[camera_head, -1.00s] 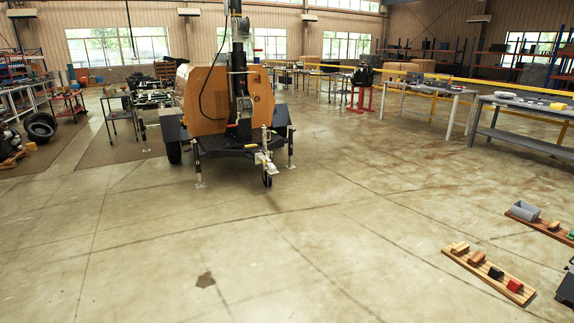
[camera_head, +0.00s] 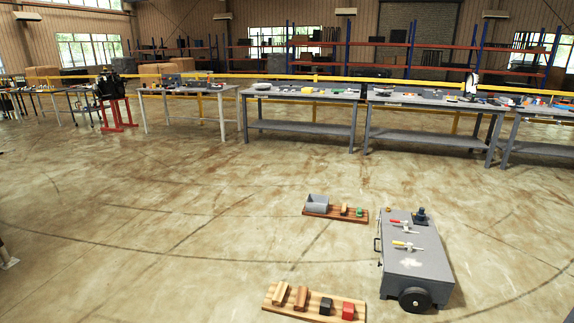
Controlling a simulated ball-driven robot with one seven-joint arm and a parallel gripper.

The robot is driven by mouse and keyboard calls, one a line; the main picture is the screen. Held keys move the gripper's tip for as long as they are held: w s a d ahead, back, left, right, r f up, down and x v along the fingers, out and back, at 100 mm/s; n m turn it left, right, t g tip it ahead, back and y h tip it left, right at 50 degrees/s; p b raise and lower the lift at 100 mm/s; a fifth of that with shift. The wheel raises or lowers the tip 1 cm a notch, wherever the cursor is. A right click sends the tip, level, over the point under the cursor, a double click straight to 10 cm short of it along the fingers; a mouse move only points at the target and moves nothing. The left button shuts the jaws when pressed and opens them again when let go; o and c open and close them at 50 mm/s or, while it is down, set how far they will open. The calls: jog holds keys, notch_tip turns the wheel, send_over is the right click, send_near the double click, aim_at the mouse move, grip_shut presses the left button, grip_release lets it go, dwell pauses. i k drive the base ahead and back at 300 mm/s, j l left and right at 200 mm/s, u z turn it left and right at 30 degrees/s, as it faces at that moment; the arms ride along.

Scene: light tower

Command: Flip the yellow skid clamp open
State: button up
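A low grey wheeled skid (camera_head: 418,266) stands on the floor at the right of the head view. Two small toggle clamps lie on its top. The nearer clamp (camera_head: 400,243) has a yellow handle, and the farther clamp (camera_head: 396,221) has a red one. Both look low and roughly flat along the top, but they are too small to tell whether each is open or shut. My gripper is not in view, and nothing is seen touching the clamps.
A dark fitting (camera_head: 420,216) stands on the skid's far end, and a black wheel (camera_head: 414,300) is at its near end. Wooden boards with blocks lie left of it, one nearer (camera_head: 276,302) and one farther (camera_head: 340,216). Workbenches (camera_head: 300,128) line the back. Open floor lies left.

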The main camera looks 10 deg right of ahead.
aim_at(410, 245)
jog(key=i+l+z, duration=0.2)
jog(key=i+z, duration=0.15)
jog(key=i, duration=0.15)
jog(key=i+l+z, duration=0.1)
jog(key=i+z, duration=0.25)
jog(key=i, duration=0.15)
jog(key=i+j+z, duration=0.1)
jog(key=i+z, duration=0.25)
jog(key=i, duration=0.15)
jog(key=i+u, duration=0.15)
jog(key=i, duration=0.4)
jog(key=i+u, duration=0.15)
jog(key=i, duration=0.4)
jog(key=i+l+u, duration=0.15)
jog(key=i, duration=0.4)
jog(key=i+l+u, duration=0.15)
jog(key=i, duration=0.35)
